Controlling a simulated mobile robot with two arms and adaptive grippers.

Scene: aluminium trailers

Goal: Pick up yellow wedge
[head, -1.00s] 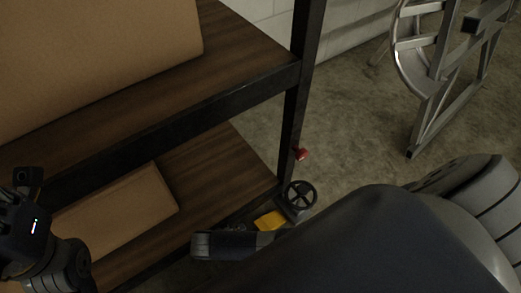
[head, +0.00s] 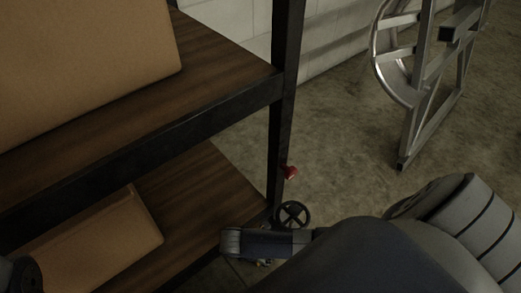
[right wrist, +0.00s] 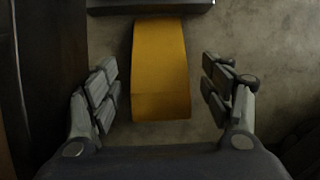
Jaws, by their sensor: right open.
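The yellow wedge (right wrist: 160,70) lies on the concrete floor in the right wrist view, its length running away from my palm. My right gripper (right wrist: 161,82) is open, with one finger on each side of the wedge and a gap to it on both sides. In the head view my right arm and wrist reach down beside the shelf foot and hide most or all of the wedge. My left gripper is out of view; only a dark bit of my left arm shows at the lower left corner.
A shelf with wooden boards (head: 190,205) and a dark post (head: 285,110) stands at the left, with cardboard boxes (head: 85,60) on it. A black handwheel (head: 292,214) and red knob (head: 290,172) are near the post. A metal frame (head: 425,90) stands on open floor.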

